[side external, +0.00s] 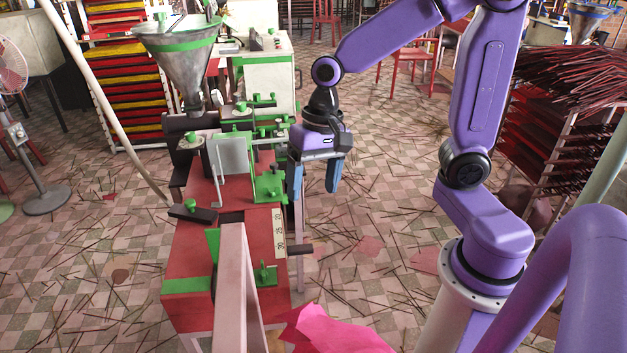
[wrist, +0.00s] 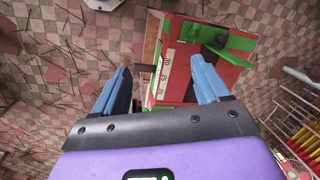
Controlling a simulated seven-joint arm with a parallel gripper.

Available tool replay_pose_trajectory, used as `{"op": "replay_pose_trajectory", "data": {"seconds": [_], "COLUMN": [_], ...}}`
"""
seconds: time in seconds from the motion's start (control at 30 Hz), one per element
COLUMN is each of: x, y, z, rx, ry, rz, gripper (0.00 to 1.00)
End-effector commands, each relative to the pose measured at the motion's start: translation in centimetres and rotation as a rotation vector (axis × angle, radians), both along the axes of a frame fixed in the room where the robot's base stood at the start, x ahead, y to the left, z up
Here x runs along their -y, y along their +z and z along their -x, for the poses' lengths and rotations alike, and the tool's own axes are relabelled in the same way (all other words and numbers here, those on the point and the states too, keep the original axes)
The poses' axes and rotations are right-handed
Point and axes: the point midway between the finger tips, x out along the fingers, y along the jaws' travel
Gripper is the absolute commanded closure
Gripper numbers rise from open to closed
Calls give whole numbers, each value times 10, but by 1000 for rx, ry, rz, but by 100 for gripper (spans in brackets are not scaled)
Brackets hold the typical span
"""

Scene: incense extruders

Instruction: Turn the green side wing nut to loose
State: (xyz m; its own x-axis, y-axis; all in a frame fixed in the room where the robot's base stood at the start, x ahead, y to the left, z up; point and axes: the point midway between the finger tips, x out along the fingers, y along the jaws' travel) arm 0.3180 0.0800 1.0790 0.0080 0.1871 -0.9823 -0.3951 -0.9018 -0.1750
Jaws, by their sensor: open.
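The red extruder machine (side external: 190,250) carries several green wing nuts and fittings. One small green wing nut (side external: 265,272) stands on a green plate near its front end. Another green nut (side external: 271,190) sits on a green bracket by the side nearer my arm. I cannot tell which is the side wing nut. My gripper (side external: 316,195) is open and empty, its blue fingers pointing down just right of the machine. In the wrist view, my gripper (wrist: 160,65) spans part of the red machine (wrist: 212,80); a green part (wrist: 155,101) shows between the fingers, partly hidden.
A metal hopper (side external: 180,50) with a green rim stands at the machine's back. A dark bar (side external: 299,249) juts from the machine's right side. A pale beam (side external: 235,285) crosses its front. The tiled floor right of the machine is open, with scattered sticks.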

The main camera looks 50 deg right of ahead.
Motion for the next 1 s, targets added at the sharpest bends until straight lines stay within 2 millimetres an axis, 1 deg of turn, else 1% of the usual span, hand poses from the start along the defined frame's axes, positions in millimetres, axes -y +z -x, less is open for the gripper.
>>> {"op": "replay_pose_trajectory", "data": {"seconds": [0.07,0.17,0.2,0.27,0.37,0.5,0.57,0.6,0.8,1.0], "x": [0,0,0,0,1,8,11,15,37,67], "y": [0,0,0,1,2,4,5,5,5,2], "z": [0,-2,-4,-12,-33,-74,-91,-102,-152,-192], "rx": [0,-1,-3,-10,-30,-65,-80,-90,-133,-167], "ry": [-1,-11,-26,-70,-203,-476,-596,-678,-1085,-1496], "rz": [0,0,2,5,15,34,43,47,74,94], "gripper": [26,55,67,67,67,67,67,67,67,67]}}
